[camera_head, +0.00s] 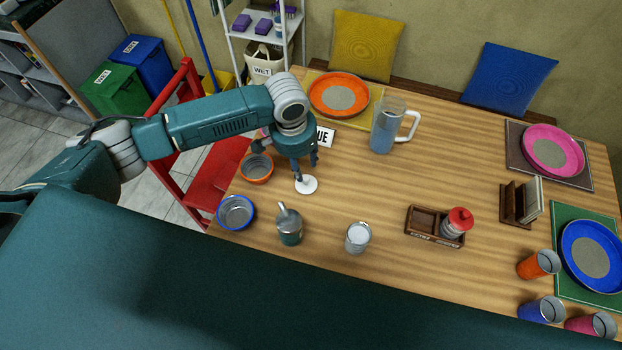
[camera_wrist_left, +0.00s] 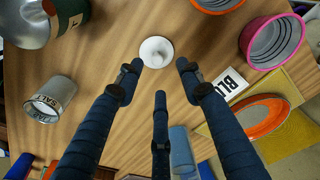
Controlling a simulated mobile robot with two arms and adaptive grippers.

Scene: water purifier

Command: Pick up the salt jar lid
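The salt jar lid (camera_head: 307,186) is a small white disc with a knob, lying flat on the wooden table. In the left wrist view the lid (camera_wrist_left: 156,52) lies just beyond my fingertips. The open, lidless salt jar (camera_head: 358,238) stands to its lower right; in the wrist view the jar (camera_wrist_left: 48,98) is at the left. My left gripper (camera_head: 305,166) points down over the lid, and in the wrist view its dark fingers (camera_wrist_left: 159,72) are spread and empty. Whether a finger touches the lid I cannot tell. My right gripper is not in view.
Orange (camera_head: 256,168) and blue (camera_head: 236,212) bowls are left, a name card (camera_head: 325,138) above. A jug (camera_head: 389,126) and wooden tray (camera_head: 422,222) are right. The table centre is clear.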

